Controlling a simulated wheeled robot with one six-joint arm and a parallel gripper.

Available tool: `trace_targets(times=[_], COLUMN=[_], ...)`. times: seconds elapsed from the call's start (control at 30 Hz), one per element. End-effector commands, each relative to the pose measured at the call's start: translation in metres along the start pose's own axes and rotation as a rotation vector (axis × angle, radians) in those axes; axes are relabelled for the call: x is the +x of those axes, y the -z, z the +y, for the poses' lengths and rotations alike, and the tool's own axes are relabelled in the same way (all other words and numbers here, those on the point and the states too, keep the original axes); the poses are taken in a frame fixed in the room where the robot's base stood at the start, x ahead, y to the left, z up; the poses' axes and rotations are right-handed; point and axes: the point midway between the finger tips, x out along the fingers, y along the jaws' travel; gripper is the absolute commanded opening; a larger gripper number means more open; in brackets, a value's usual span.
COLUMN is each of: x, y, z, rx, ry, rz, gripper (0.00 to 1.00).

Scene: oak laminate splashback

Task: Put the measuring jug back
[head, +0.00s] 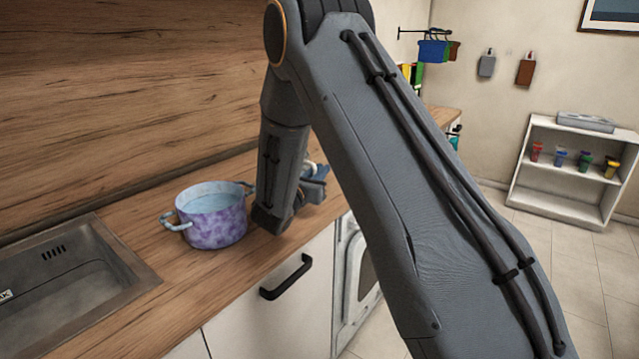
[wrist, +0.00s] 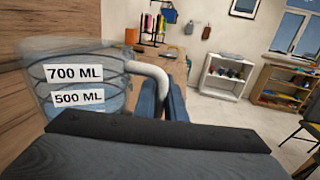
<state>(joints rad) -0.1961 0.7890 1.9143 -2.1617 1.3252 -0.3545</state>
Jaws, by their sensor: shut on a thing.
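The measuring jug (wrist: 75,120) fills the left of the wrist view. It is clear, with white labels reading 700 ML and 500 ML and a white handle (wrist: 150,72). It looks roughly upright, with a bluish tint low down; I cannot tell if that is liquid. My gripper (wrist: 163,98) has blue fingers and is shut on the jug's handle. In the head view my gripper (head: 314,186) shows beside my forearm, above the counter's front edge, right of the pot. My arm hides nearly all of the jug there, and its base is out of sight.
A purple mottled pot (head: 215,228) with two handles stands on the wooden counter (head: 120,230), left of my forearm. A sink (head: 65,290) is at the left. A wooden splashback (head: 110,90) rises behind.

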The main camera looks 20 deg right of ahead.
Motion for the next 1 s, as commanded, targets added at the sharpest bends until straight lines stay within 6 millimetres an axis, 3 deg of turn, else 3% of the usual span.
trace_targets(times=[0.3,0.77,0.8,0.87,1.0], x=[0.001,0.001,0.001,0.001,0.000], y=[0.035,0.042,0.042,0.042,0.042], z=[-0.002,-0.002,-0.002,-0.002,-0.002], rx=[0.001,0.002,0.000,0.000,0.000], ry=[0.003,0.002,0.002,0.002,0.002], rz=[-0.001,-0.001,0.000,0.000,0.001], gripper=[0.00,0.00,0.15,0.25,0.29])
